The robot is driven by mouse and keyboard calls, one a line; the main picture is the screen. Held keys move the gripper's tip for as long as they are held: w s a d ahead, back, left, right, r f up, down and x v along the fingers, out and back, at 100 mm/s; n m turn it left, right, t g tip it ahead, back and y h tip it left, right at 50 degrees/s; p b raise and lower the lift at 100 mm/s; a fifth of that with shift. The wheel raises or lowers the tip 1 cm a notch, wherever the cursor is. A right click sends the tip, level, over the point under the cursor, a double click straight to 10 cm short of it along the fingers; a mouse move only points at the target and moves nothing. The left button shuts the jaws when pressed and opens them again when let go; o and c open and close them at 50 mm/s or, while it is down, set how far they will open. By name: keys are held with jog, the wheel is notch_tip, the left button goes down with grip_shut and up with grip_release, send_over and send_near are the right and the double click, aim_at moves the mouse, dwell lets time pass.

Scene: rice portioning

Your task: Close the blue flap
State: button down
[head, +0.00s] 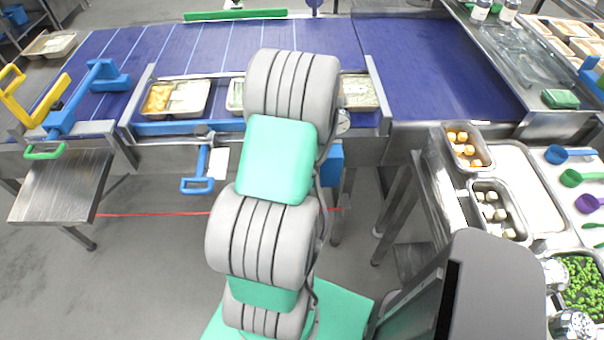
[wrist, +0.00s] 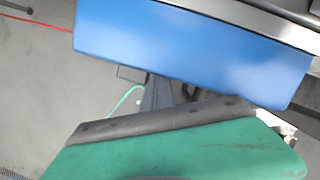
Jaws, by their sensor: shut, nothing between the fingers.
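A blue panel, likely the blue flap (wrist: 190,45), fills the upper part of the wrist view, close to the camera, below a metal edge. In the head view a blue piece (head: 334,165) hangs under the conveyor's front edge, partly hidden by my arm. It looks like the same panel, but I cannot be sure. I cannot tell how far open it stands. My arm reaches forward to the conveyor's front edge and hides my gripper in the head view. No fingertips can be made out in the wrist view, and contact with the panel cannot be seen.
Food trays (head: 178,98) stand along the blue conveyor (head: 300,35). A blue handle (head: 198,175) hangs under its front edge, left of my arm. A steel side table (head: 65,185) stands left. A counter with containers (head: 500,210) stands right. The floor at front left is clear.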

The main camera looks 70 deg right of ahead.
jog(key=shift+w+d+r, duration=0.15)
jog(key=shift+r, duration=0.05)
